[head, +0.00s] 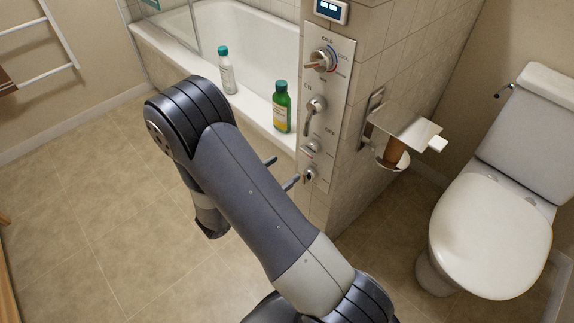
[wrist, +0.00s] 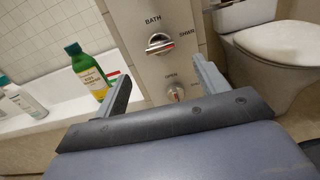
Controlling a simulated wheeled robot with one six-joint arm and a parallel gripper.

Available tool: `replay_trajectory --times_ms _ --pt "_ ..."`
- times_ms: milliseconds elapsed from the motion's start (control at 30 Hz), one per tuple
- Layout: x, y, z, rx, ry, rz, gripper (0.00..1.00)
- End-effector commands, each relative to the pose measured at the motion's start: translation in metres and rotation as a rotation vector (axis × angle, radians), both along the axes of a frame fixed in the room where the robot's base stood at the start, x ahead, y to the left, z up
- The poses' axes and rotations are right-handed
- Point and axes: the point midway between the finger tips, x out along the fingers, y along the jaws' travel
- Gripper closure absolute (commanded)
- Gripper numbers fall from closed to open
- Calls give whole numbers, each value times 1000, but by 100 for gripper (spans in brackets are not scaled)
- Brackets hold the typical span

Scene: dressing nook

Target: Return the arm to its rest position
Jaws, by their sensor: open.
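My gripper (wrist: 162,92) is open and empty in the wrist view, its two fingers spread apart in front of the shower control panel (wrist: 150,15). In the head view the fingertips (head: 281,173) show just past my arm, near the lower part of the panel (head: 338,75). A small lower knob marked open and shut (wrist: 176,92) appears between the fingers in the wrist view. I cannot tell whether a finger touches it. My arm reaches out bent across the middle of the head view and hides part of the floor and tub side.
A green bottle (head: 282,108) and a white bottle (head: 226,70) stand on the bathtub's rim (head: 180,55). A toilet (head: 490,235) and a paper holder (head: 403,130) are on the right. A towel rack (head: 45,45) is at left. The tiled floor (head: 75,215) at left is clear.

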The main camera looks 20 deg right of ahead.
Motion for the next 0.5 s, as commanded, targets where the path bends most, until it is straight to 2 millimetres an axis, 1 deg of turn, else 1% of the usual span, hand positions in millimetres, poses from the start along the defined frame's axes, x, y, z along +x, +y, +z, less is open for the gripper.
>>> replay_trajectory --times_ms 333,500 --pt "-1 1 0 0 0 -1 31" --pt "2 -6 0 0 0 -4 31"
